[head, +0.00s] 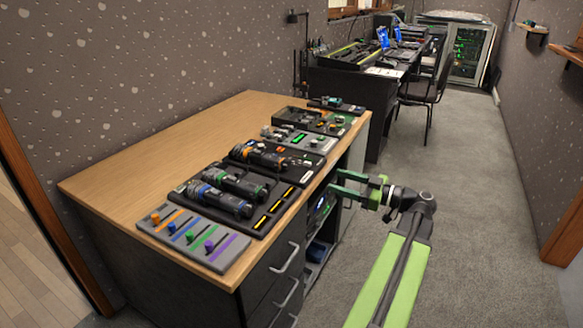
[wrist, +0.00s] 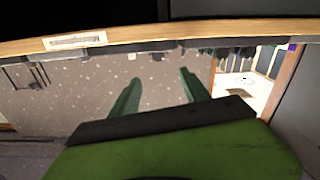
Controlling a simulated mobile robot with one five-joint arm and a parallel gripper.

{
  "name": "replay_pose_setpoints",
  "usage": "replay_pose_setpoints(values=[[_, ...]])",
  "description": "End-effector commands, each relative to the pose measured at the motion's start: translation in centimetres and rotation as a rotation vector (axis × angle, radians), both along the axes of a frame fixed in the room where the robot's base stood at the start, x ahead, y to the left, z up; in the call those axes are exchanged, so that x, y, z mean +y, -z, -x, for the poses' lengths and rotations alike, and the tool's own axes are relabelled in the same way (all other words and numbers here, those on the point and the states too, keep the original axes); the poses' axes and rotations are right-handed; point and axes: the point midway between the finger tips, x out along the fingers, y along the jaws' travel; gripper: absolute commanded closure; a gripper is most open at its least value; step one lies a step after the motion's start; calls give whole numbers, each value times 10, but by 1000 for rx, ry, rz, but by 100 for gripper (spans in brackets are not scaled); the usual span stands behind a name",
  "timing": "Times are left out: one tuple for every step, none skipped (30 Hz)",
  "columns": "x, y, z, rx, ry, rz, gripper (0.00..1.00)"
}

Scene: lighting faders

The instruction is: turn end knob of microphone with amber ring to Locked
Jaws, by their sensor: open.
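In the head view, a dark microphone with orange-amber bands (head: 262,156) lies in a black tray around the middle of the row on the wooden desk. Its end knob and any Locked mark are too small to make out. Nearer, a microphone with a blue ring (head: 217,200) and one with a green ring (head: 240,182) lie in another black tray. My gripper (head: 337,183) is open and empty, off the desk's right edge and apart from the microphones. In the wrist view, its two green fingers (wrist: 158,82) stand apart with nothing between them; no microphone shows there.
The wooden desk (head: 110,181) has bare top along its wall side. A grey fader panel (head: 194,238) lies at its near end; more devices (head: 300,139) lie farther back. Drawer handles (head: 287,257) stick out on the right. Carpet (head: 475,200) is clear right of my arm.

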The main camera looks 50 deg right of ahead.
Motion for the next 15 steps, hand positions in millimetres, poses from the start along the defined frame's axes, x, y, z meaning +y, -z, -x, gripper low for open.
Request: replay_pose_setpoints(values=[[1,0,-5,1,0,-1,46],[2,0,-8,1,1,-1,46],[2,0,-14,1,5,-1,46],[4,0,-20,1,6,-1,46],[5,0,-26,1,6,-1,46],[6,0,-35,2,9,-2,46],[7,0,-42,2,10,-2,46],[9,0,-49,2,12,-1,46],[10,0,-57,2,14,-2,46],[11,0,-65,2,15,-2,46],[12,0,-71,3,17,-1,46],[14,0,-81,3,19,-1,46],[15,0,-87,2,20,-1,46],[16,0,-94,2,21,-2,46],[18,0,-103,3,22,-1,46]])
